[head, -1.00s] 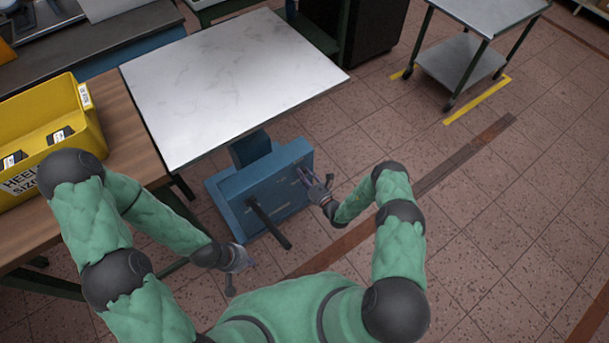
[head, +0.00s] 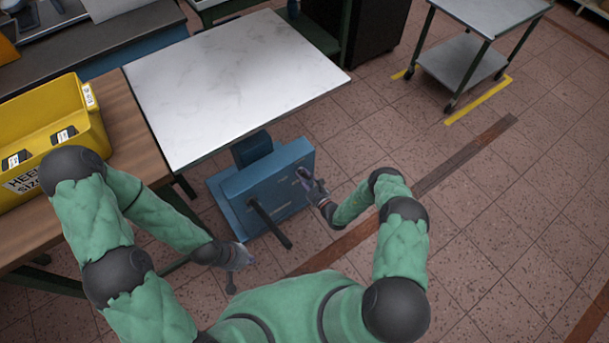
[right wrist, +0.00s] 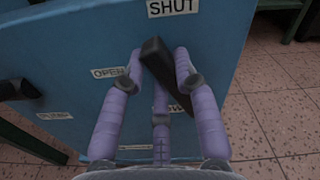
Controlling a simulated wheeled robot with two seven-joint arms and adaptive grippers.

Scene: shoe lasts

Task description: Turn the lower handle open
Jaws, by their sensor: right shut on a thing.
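The blue cabinet (head: 262,188) stands low beside the white-topped table. In the right wrist view its blue face (right wrist: 90,40) carries a SHUT label (right wrist: 172,7) at the top and an OPEN label (right wrist: 108,72) at left. A black handle (right wrist: 156,58) leans up and left, its upper end below SHUT and right of OPEN. A label behind it is mostly covered. My right gripper (right wrist: 158,75) is shut on this handle, fingers on both sides; it also shows at the cabinet's right side in the head view (head: 304,174). My left gripper (head: 246,262) hangs apart from the cabinet, too small to read.
A long black bar (head: 270,225) sticks out from the cabinet between my grippers. The white tabletop (head: 230,80) is above it. A yellow bin (head: 92,115) sits on a wooden bench at left. Open tiled floor (head: 480,220) lies to the right.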

